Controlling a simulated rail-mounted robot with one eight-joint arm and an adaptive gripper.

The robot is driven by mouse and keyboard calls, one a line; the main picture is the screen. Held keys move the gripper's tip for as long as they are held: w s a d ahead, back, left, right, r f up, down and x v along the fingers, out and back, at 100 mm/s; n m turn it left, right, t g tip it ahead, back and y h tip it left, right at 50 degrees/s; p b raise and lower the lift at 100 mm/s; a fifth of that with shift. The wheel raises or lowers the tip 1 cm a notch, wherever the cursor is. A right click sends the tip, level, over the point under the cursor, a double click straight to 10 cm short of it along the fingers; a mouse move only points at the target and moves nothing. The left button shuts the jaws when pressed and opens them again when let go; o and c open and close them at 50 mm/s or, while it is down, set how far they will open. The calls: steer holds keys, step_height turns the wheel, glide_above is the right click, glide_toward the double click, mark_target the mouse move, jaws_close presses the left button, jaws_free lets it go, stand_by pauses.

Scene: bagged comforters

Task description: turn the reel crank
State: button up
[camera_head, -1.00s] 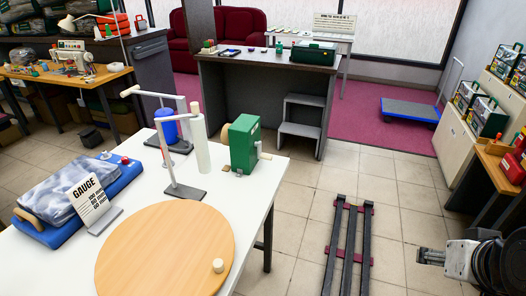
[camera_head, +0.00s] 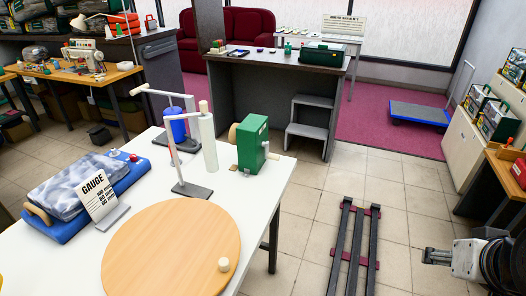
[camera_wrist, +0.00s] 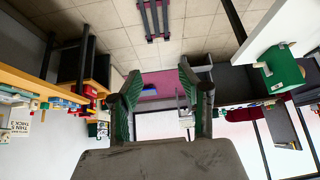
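A crank arm with a wooden handle (camera_head: 140,88) sticks out left from a metal stand (camera_head: 191,189) on the white table. A pale upright roll (camera_head: 208,142) stands beside the post, and a blue drum (camera_head: 176,124) is behind it. I cannot tell for certain which part is the reel crank. My gripper (camera_head: 430,256) is at the far lower right, well away from the table. In the wrist view its green-padded fingers (camera_wrist: 162,105) are apart, with nothing between them.
A large round wooden board (camera_head: 170,250) and a bagged comforter on a blue base (camera_head: 75,205) with a gauge card (camera_head: 97,196) lie on the white table. Dark floor rails (camera_head: 355,250) lie between the table and my arm. A blue cart (camera_head: 418,112) stands behind.

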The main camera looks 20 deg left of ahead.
steer(key=w+a+f+n+g+y+b, duration=0.2)
steer(key=w+a+n+y+b, duration=0.35)
steer(key=w+a, duration=0.65)
steer(key=w+a+f+n+g+y+b, duration=0.1)
steer(key=w+a+f+n+y+b, duration=0.45)
steer(key=w, duration=0.95)
steer(key=n+g+y+b, duration=0.4)
steer(key=n+y+b, duration=0.3)
steer(key=n+b, duration=0.25)
glide_toward(276, 158)
steer(key=shift+m, duration=0.35)
steer(key=a+b, duration=0.1)
steer(key=a, duration=0.2)
steer(key=a+b, duration=0.1)
steer(key=a, duration=0.3)
steer(key=w+a+b, duration=0.1)
steer(key=a, duration=0.2)
steer(key=shift+a+f, duration=0.2)
jaws_close()
